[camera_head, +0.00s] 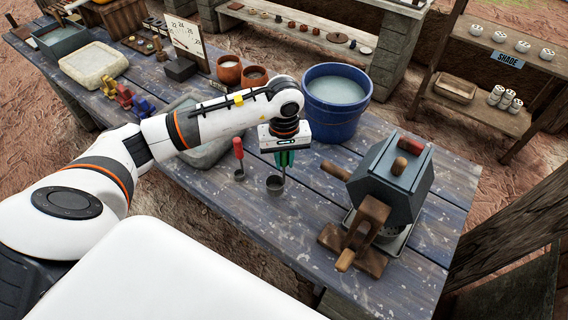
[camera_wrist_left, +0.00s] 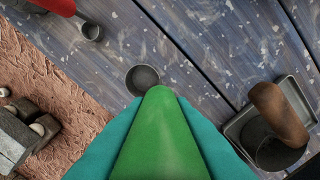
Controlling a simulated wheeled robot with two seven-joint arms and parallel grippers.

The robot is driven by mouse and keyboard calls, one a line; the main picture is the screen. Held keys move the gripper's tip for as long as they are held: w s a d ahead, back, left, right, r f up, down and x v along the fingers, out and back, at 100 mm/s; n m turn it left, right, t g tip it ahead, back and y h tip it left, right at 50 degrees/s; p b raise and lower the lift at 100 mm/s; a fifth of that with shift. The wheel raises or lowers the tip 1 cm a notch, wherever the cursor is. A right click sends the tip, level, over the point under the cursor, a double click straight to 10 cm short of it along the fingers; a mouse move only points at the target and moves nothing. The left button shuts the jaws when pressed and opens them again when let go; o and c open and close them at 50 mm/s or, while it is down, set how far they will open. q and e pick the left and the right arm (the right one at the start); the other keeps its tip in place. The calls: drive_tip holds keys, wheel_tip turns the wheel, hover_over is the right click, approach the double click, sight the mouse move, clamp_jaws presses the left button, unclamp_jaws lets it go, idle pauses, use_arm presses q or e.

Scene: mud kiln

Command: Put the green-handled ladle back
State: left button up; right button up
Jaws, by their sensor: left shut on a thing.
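My left gripper (camera_head: 285,159) is shut on the green handle of the green-handled ladle, above the front part of the blue table (camera_head: 310,225). The ladle's grey metal cup (camera_head: 275,184) hangs below the fingers, low over the boards. I cannot tell whether it touches them. In the left wrist view the green handle (camera_wrist_left: 160,140) lies between the teal fingers, with the cup (camera_wrist_left: 142,79) beyond its tip. A red-handled ladle (camera_head: 238,150) stands upright just left of my gripper, apart from it. My right gripper is not in view.
A blue bucket of water (camera_head: 336,105) stands behind my gripper. A grey cranked machine with wooden handles (camera_head: 390,180) stands to the right. A grey tray (camera_head: 205,150) lies partly behind my arm. Terracotta pots (camera_head: 229,70) stand further back. Boards between cup and machine are clear.

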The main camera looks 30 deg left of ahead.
sight(284, 166)
use_arm(q)
wheel_tip(284, 166, down, 3)
drive_tip(key=shift+f+p, duration=0.1)
drive_tip(key=shift+p, duration=0.4)
drive_tip(key=shift+f, duration=0.1)
drive_tip(key=shift+f+b, duration=0.15)
drive_tip(key=shift+b, duration=0.15)
drive_tip(key=o, duration=0.9)
